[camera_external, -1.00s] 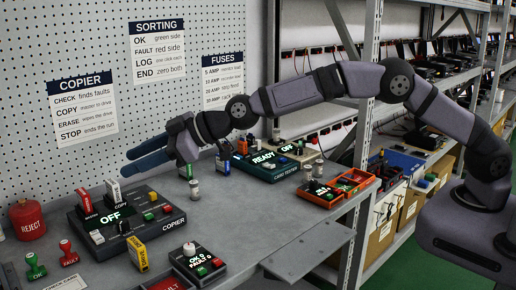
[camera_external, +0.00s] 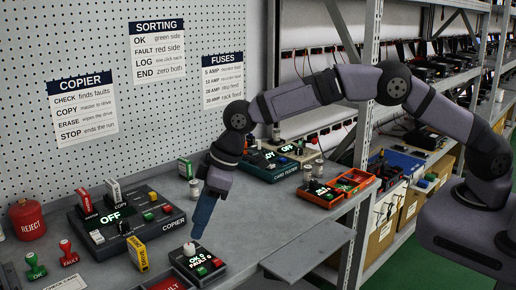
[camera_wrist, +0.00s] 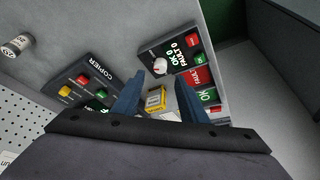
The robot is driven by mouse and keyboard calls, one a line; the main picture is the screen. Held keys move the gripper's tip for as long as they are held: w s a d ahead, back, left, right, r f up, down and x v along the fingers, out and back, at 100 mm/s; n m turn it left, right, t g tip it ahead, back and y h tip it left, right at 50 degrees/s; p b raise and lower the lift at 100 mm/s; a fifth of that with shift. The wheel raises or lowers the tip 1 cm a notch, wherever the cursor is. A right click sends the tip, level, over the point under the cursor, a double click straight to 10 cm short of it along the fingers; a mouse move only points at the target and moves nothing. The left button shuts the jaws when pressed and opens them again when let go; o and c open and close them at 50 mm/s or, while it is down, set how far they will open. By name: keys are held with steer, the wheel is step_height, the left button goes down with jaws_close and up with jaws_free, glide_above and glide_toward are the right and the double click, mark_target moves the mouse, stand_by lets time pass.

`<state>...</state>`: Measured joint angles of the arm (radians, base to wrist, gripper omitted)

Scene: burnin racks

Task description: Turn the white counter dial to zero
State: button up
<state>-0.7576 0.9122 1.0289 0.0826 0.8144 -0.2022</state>
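The white counter dial (camera_external: 189,248) is a small round knob on a dark counter box (camera_external: 206,274) at the front of the bench. The dial also shows in the wrist view (camera_wrist: 160,66), at the box's edge beside the lit display. The display seems to read OK 0 and FAULT 0 there. Red and green buttons sit beside the display. My gripper (camera_external: 196,237) points down, with its blue fingertips just above and beside the dial. In the wrist view my gripper (camera_wrist: 158,88) has its two fingers apart with nothing between them; the dial lies beyond the tips.
The copier box (camera_external: 172,229) stands left of the counter, with a yellow DRIVE block (camera_external: 137,253) between them. A red tray (camera_external: 168,285) lies in front. Small cylinders (camera_external: 194,188) stand behind my gripper. The bench (camera_external: 255,222) to the right is bare.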

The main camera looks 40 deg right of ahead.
mark_target(189, 246)
steer(key=shift+p+x, duration=1.15)
steer(key=shift+x, duration=2)
jaws_close()
